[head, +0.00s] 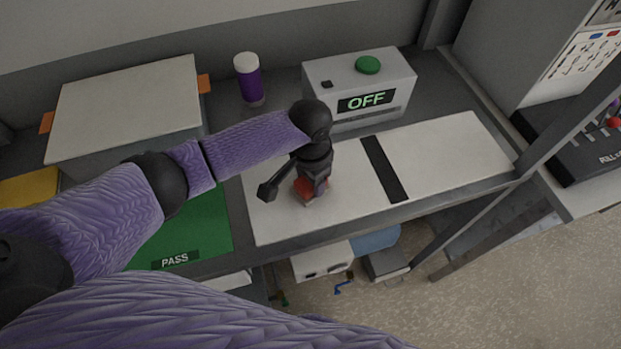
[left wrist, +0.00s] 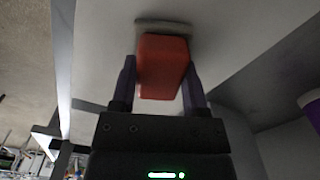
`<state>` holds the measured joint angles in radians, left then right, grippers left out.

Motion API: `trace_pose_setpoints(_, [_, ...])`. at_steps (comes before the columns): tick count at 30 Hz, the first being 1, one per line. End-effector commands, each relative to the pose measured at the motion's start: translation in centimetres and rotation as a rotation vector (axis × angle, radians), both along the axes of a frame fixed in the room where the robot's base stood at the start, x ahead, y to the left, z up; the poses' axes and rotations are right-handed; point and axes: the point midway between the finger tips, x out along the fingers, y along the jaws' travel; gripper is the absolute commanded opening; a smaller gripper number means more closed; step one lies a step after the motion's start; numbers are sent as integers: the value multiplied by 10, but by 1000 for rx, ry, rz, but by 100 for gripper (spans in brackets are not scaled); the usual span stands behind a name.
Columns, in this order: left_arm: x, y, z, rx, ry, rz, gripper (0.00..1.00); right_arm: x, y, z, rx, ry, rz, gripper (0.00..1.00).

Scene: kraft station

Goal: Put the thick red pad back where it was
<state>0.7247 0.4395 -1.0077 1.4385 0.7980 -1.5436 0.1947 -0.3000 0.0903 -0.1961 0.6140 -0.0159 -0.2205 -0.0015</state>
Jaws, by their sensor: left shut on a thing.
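The thick red pad shows in the left wrist view (left wrist: 163,66) between the two fingers of my left gripper (left wrist: 162,80), which is shut on it. A pale grey strip (left wrist: 163,27) lies at the pad's far end; I cannot tell whether it is part of the pad. In the head view my left gripper (head: 307,190) points down over the left part of the white panel (head: 270,222) on the bench. Only a little of the red pad (head: 300,186) shows there, mostly hidden by the gripper. I cannot tell whether it touches the panel. My right gripper is not in view.
A grey box with an OFF display (head: 340,78) stands behind the panel, beside a purple bottle with a white cap (head: 248,78). A black strip (head: 384,168) crosses the panel. A green PASS mat (head: 205,232) and a large grey-lidded box (head: 130,105) are at left. The panel's right part is clear.

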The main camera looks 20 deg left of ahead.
Motion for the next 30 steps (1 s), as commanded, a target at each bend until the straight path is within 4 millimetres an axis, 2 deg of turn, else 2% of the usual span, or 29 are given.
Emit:
trace_pose_setpoints(2, [0,0,0,0,0,0,3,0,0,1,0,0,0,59])
trace_pose_setpoints(3, [0,0,0,1,1,0,60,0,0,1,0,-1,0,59])
trace_pose_setpoints(8, [0,0,0,0,0,0,93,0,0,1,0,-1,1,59])
trace_pose_setpoints(17, [0,0,4,-1,-1,-1,93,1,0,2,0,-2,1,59])
trace_pose_setpoints(20, [0,0,23,-2,-3,-2,93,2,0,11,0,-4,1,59])
trace_pose_setpoints(27, [0,0,91,-1,-4,-2,93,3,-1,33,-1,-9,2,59])
trace_pose_setpoints(30, [0,0,110,-2,-3,0,93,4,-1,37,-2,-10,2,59])
